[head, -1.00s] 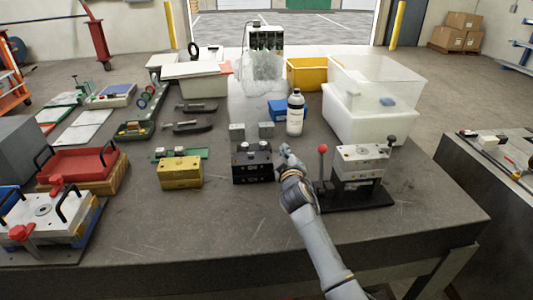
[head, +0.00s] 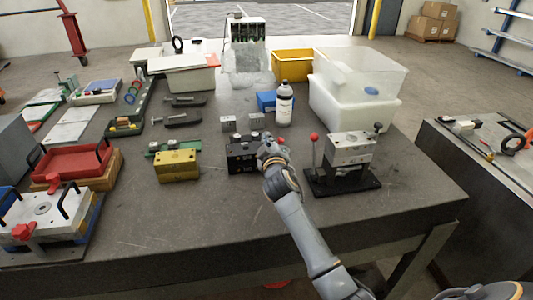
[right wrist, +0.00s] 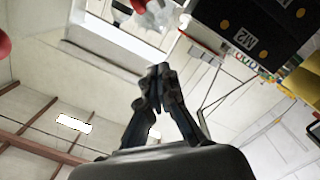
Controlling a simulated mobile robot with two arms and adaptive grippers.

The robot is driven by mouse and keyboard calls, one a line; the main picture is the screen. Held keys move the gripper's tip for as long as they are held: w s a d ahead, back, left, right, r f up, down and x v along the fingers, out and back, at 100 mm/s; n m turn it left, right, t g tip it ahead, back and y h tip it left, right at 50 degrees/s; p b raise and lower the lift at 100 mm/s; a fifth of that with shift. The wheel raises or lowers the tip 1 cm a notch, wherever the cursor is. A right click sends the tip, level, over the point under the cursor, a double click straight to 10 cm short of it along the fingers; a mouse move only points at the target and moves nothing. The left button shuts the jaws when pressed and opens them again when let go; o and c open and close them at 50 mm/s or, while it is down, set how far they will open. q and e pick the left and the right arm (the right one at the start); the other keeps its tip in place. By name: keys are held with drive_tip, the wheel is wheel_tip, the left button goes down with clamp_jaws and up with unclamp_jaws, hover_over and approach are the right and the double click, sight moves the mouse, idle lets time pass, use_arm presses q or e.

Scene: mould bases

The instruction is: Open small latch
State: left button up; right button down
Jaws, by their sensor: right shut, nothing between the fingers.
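A black mould block (head: 240,158) stands near the middle of the table, with small light fittings on its top. Its dark face, marked "M2" and with brass-coloured spots, shows at the upper right of the right wrist view (right wrist: 265,28). My right gripper (head: 267,143) is at the block's right end and hides part of it. In the right wrist view its fingers (right wrist: 158,74) are closed together and empty, apart from the marked face. I cannot tell in the head view whether they touch the block. I cannot make out the small latch clearly. My left gripper is not in view.
A press-like fixture (head: 350,152) with a red-knobbed lever stands right of my right arm. A yellow block (head: 177,167) is left of the black one. Two grey blocks (head: 228,123), a bottle (head: 284,105) and a blue box (head: 266,101) stand behind.

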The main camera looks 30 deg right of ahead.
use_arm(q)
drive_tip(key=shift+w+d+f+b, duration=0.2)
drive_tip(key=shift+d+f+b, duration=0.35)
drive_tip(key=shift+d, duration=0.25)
use_arm(e)
drive_tip(key=d+v, duration=0.1)
drive_tip(key=v, duration=0.6)
drive_tip(key=shift+s+f, duration=0.25)
drive_tip(key=shift+s, duration=0.1)
